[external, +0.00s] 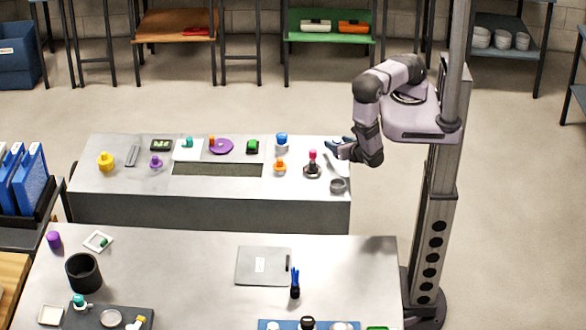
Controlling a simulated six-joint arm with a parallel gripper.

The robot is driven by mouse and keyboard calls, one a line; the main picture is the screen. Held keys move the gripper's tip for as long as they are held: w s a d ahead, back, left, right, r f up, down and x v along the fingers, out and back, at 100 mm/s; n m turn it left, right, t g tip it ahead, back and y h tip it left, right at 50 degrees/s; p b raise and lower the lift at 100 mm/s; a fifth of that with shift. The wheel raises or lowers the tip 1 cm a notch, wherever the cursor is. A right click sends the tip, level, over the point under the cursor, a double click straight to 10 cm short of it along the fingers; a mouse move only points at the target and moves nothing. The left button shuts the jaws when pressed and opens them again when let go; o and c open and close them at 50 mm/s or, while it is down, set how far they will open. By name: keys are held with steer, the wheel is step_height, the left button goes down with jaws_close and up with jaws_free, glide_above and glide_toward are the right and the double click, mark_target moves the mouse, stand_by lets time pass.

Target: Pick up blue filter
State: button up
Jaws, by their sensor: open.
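Several blue framed panels that look like filters (32,182) stand upright and slightly tilted, side by side, in a dark rack (42,212) at the left edge. Which one the task means I cannot tell. My gripper (332,147) is at the right end of the far metal bench, far to the right of these panels. It is open, points left, and I see nothing between its fingers.
The near bench (190,260) holds a black cup (83,272) and a grey plate (263,266).

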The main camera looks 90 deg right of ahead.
mark_target(337, 139)
steer(key=shift+w+d+f, duration=0.25)
steer(key=shift+d, duration=0.35)
steer(key=c, duration=1.1)
steer(key=shift+r, duration=0.1)
step_height(337, 139, up, 10)
steer(key=p, duration=0.8)
